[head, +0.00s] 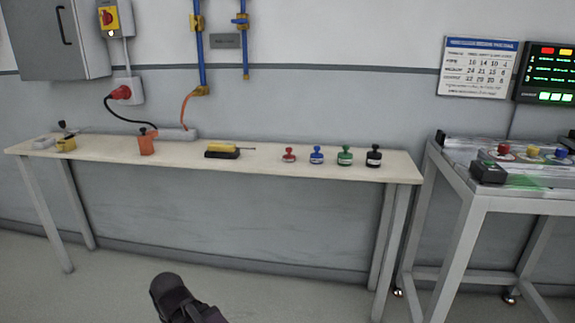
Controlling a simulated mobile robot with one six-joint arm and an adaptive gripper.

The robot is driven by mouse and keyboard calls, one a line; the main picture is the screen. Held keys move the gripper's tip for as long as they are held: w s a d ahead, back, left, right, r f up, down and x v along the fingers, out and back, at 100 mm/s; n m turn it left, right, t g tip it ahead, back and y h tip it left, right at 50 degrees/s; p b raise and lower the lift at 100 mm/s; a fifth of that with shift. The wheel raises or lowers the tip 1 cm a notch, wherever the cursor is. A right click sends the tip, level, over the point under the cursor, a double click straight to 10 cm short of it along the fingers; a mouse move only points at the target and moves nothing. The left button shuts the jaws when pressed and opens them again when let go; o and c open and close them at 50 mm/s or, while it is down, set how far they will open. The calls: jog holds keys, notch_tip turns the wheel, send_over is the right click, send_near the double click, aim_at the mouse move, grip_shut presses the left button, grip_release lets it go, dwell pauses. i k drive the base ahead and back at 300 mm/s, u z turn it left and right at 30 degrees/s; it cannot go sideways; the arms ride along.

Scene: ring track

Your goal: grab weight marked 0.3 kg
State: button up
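Several small knobbed weights stand upright in a row on the right part of the long table: a red one (289,154), a blue one (316,156), a green one (345,156) and a black one (374,156). They grow slightly taller from left to right. Any marks on them are too small to read, so I cannot tell which is 0.3 kg. A dark rounded part of my arm shows at the bottom edge, well below and in front of the table. My gripper's fingers are not in view.
The long table (270,157) also holds a yellow-and-black tool (228,151), an orange block (146,145) and a yellow block (66,143). A second metal table (485,193) on the right bears coloured knobs and a black box (488,172). Floor in front is clear.

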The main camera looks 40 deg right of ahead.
aim_at(289, 157)
jog(key=k, duration=1.2)
jog(key=z, duration=1.65)
jog(key=i, duration=1.05)
jog(key=u, duration=0.05)
